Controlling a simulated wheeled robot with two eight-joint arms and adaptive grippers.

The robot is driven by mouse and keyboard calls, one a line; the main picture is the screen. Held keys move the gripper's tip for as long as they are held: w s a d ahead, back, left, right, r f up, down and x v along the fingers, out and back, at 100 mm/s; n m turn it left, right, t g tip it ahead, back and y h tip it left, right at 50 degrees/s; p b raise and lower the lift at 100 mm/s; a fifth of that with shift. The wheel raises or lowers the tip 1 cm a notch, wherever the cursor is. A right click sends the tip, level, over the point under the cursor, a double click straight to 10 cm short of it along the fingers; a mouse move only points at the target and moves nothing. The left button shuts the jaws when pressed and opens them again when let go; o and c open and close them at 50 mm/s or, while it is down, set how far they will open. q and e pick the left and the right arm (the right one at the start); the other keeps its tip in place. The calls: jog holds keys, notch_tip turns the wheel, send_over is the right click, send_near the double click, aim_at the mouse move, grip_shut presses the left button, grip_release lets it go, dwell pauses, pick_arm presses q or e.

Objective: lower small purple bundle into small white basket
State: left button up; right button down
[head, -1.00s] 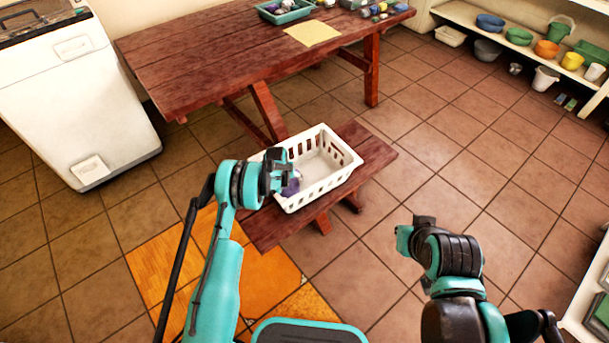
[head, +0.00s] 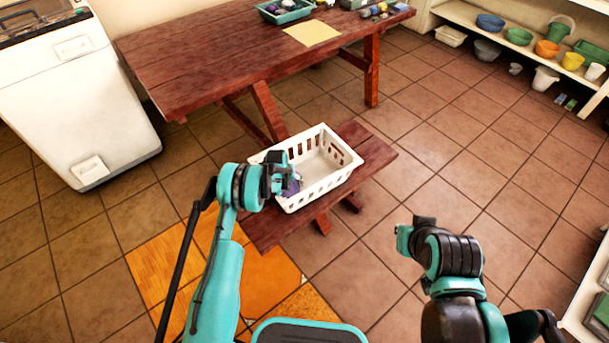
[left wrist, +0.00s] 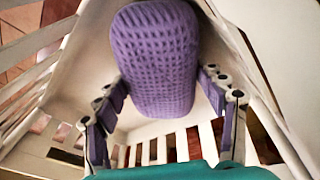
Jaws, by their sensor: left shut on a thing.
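The small purple bundle (head: 293,187) is a waffle-textured roll, seen large in the left wrist view (left wrist: 155,55). My left gripper (head: 284,183) is shut on it, with one finger on each side of it in the left wrist view (left wrist: 163,98). The small white basket (head: 333,178) has slatted walls and stands on the red wooden bench. The bundle is inside the basket's near left end, below the rim. Whether it touches the basket floor is unclear. My right gripper (head: 408,236) is off to the right, away from the basket, its fingers unclear.
The bench (head: 376,148) has bare wood right of the basket. A red table (head: 215,55) stands behind with a teal tray (head: 287,12) and a yellow sheet (head: 312,33). A shelf with several bowls and pots is at far right. The rest of the basket is empty.

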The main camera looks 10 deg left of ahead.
pick_arm(q)
jog(key=o, duration=1.3)
jog(key=shift+o, duration=0.2)
jog(key=w+d+r+v, duration=0.1)
jog(key=w+v, duration=0.1)
jog(key=v, duration=1)
jog(key=w+d+v, duration=0.1)
jog(key=v, duration=1.1)
jog(key=s+r+t, duration=0.2)
jog(key=s+r, duration=0.7)
jog(key=r, duration=0.4)
jog(key=s+a+r+m, duration=0.1)
jog(key=s+r, duration=0.2)
jog(key=s, duration=0.3)
jog(key=s+a+r, duration=0.1)
jog(key=s+r, duration=0.3)
jog(key=s, duration=0.2)
jog(key=s+f+t+y, duration=0.1)
jog(key=s+f+t, duration=0.1)
jog(key=s, duration=1.3)
jog(key=shift+f+m, duration=0.2)
jog(key=shift+m, duration=0.2)
